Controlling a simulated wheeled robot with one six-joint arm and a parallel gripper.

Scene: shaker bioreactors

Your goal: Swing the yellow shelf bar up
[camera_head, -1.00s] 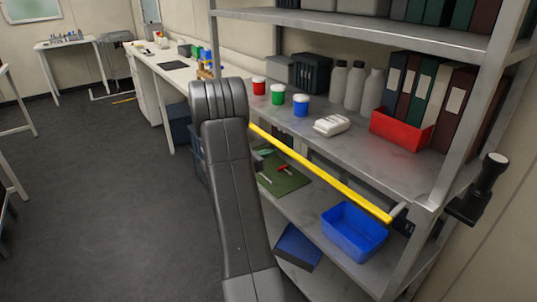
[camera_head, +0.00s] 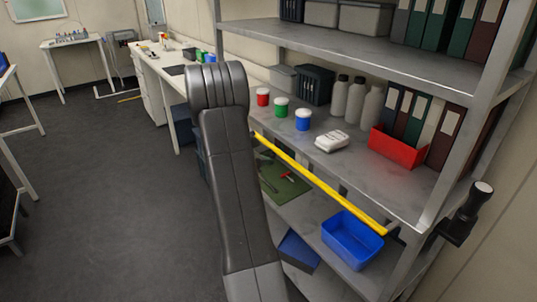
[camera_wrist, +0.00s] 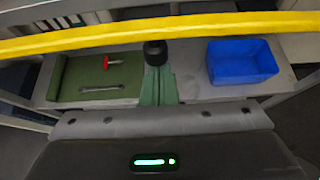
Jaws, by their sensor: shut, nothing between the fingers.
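The yellow shelf bar (camera_head: 320,184) runs along the front of the metal rack, just below the edge of the middle shelf, over the opening to the lower shelf. Its right end meets a dark bracket at the rack post. Its left end is hidden behind my arm in the head view. In the wrist view the yellow bar (camera_wrist: 90,40) spans the top of the picture. My gripper (camera_wrist: 155,50) is shut and empty, its dark tip close beneath the bar there. I cannot tell whether it touches the bar. The head view hides my gripper behind my arm.
The lower shelf holds a blue bin (camera_head: 352,240) and a green mat (camera_head: 282,185) with a red-handled tool. The middle shelf holds several cups, bottles and a red box (camera_head: 397,147) with binders. A black handle (camera_head: 465,213) juts from the right post.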

